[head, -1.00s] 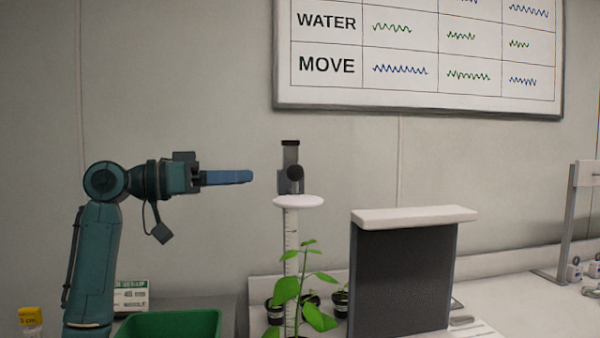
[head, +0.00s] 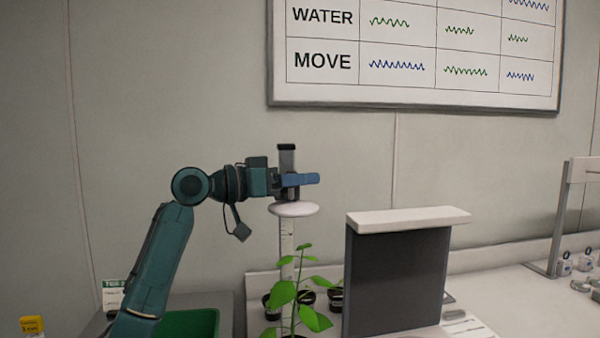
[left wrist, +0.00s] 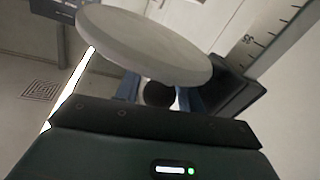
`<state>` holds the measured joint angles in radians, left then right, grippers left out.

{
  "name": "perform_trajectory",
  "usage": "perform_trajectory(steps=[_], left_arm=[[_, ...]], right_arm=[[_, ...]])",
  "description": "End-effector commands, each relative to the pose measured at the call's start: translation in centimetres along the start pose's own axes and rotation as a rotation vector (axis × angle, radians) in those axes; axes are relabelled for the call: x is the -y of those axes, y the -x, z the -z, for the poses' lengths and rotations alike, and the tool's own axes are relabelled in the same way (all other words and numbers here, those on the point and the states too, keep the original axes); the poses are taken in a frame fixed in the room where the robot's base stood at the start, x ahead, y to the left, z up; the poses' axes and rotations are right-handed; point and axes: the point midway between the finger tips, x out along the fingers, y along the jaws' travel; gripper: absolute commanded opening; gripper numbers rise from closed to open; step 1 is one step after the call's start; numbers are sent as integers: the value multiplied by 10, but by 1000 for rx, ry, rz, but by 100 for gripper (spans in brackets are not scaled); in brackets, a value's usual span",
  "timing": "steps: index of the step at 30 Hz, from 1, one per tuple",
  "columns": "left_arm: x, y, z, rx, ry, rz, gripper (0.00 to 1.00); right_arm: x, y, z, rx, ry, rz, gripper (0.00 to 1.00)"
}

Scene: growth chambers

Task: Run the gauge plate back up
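The gauge plate is a round white disc (head: 293,209) on a slider that rides an upright ruled post (head: 287,240). It sits near the post's top, above a green plant (head: 300,290). It also shows large in the left wrist view (left wrist: 145,45). My left gripper (head: 300,181) is level with the slider, just above the disc. In the left wrist view its two blue fingers (left wrist: 158,94) stand on either side of the slider's round dark knob (left wrist: 157,93). Narrow gaps seem to show, so it looks open around the knob. My right gripper is not in view.
A dark panel with a white top (head: 408,219) stands right of the post. Several small black pots (head: 335,299) are behind the plant. A green bin (head: 190,325) lies below my left arm. A whiteboard (head: 410,50) hangs on the wall behind.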

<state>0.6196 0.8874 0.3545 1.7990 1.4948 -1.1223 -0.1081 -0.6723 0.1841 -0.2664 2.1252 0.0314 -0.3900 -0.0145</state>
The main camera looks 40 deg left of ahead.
Motion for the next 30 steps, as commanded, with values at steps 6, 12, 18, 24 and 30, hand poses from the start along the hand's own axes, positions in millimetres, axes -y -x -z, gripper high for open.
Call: perform_trajectory(steps=[6,12,18,24,30], left_arm=[[0,-4,0,-1,-1,1,39],[0,-4,0,-1,-1,1,32],[0,-3,0,0,-1,1,16],[0,-3,0,0,-1,1,0],[0,-3,1,0,-1,1,0]], right_arm=[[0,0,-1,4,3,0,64],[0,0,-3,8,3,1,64],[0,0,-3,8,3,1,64],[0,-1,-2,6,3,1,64],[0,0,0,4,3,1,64]])
